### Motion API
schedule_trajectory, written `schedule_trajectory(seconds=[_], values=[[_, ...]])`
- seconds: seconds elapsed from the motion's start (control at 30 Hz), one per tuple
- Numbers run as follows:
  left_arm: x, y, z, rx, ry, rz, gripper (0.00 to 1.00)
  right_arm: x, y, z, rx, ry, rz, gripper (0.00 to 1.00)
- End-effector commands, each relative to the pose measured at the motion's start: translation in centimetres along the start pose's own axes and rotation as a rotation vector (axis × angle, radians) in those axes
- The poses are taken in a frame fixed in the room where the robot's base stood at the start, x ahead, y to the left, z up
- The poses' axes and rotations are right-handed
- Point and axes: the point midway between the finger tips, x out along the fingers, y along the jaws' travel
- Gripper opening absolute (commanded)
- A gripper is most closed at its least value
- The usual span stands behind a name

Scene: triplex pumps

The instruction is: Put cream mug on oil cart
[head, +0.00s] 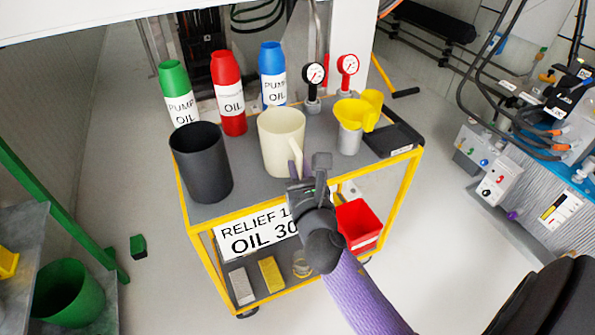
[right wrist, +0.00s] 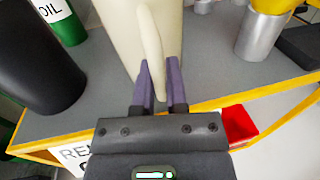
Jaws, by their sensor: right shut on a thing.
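The cream mug (head: 281,138) stands upright on, or very close above, the grey top of the yellow-edged oil cart (head: 237,202); I cannot tell if its base touches. Its handle faces my right gripper (head: 304,172). In the right wrist view, the two purple fingers of the gripper (right wrist: 160,82) are shut on the handle of the mug (right wrist: 132,30), one on each side. The mug is between the dark grey cup and the yellow funnel. The cart top (right wrist: 95,90) also shows below the mug in the wrist view. My left gripper is not in view.
A dark grey cup (head: 201,165) stands left of the mug. Green (head: 178,95), red (head: 228,93) and blue (head: 272,75) oil bottles stand behind. Two gauges, a yellow funnel (head: 355,112) and a black tray (head: 395,138) are to the right.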

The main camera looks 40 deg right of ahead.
Motion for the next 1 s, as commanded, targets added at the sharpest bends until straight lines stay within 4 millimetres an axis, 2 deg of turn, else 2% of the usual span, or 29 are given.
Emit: schedule_trajectory(seconds=[0.07,0.1,0.27,0.57,0.63,0.87,1.0], values=[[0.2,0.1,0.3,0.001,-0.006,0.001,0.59,0.0,0.0,-0.3,-0.001,0.0,0.0,0.0],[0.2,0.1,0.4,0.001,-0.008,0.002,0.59,0.0,0.0,-0.3,-0.001,0.001,0.0,0.18],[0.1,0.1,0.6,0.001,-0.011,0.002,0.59,0.0,0.0,-0.2,-0.001,0.0,0.0,0.51],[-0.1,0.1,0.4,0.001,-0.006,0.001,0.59,0.0,0.0,0.1,0.0,-0.002,0.0,0.51],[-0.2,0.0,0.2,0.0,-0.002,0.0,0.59,-0.7,0.0,0.1,0.001,0.002,0.001,0.51],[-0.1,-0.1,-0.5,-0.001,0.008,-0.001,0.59,-6.5,-0.1,-0.1,0.0,0.005,-0.002,0.51],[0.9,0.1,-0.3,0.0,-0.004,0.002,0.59,-9.9,0.0,-0.5,-0.001,0.007,0.0,0.51]])
